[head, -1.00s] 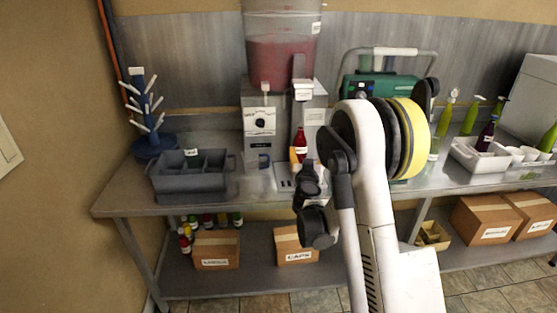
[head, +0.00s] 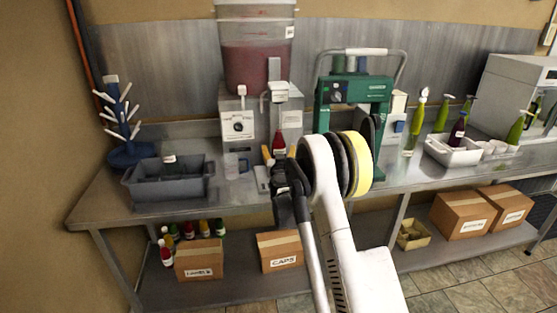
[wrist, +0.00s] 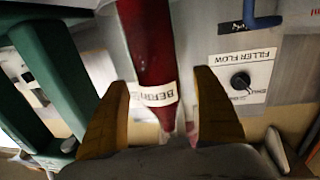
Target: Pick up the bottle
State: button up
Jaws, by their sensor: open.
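The bottle is dark red with a white label, and stands at the filler on the steel bench in the head view (head: 279,140). In the wrist view the bottle (wrist: 148,45) appears upside down, with its label reading "BER..." partly cut off. My gripper (head: 280,157) is open, with one yellow finger on each side of the bottle. In the wrist view my gripper (wrist: 163,88) shows a gap between each fingertip and the bottle. The bottle's lower part is hidden behind my gripper in the head view.
The filler (head: 240,125) with its red tank stands behind the bottle. A green machine (head: 352,90) is close on the right. A grey divided bin (head: 168,182) and a blue drying rack (head: 128,150) stand left. A white tray (head: 455,155) and green bottles are further right.

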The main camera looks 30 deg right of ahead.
jog(key=shift+w+d, duration=0.1)
jog(key=shift+w, duration=0.15)
jog(key=c, duration=1.5)
jog(key=shift+r, duration=0.2)
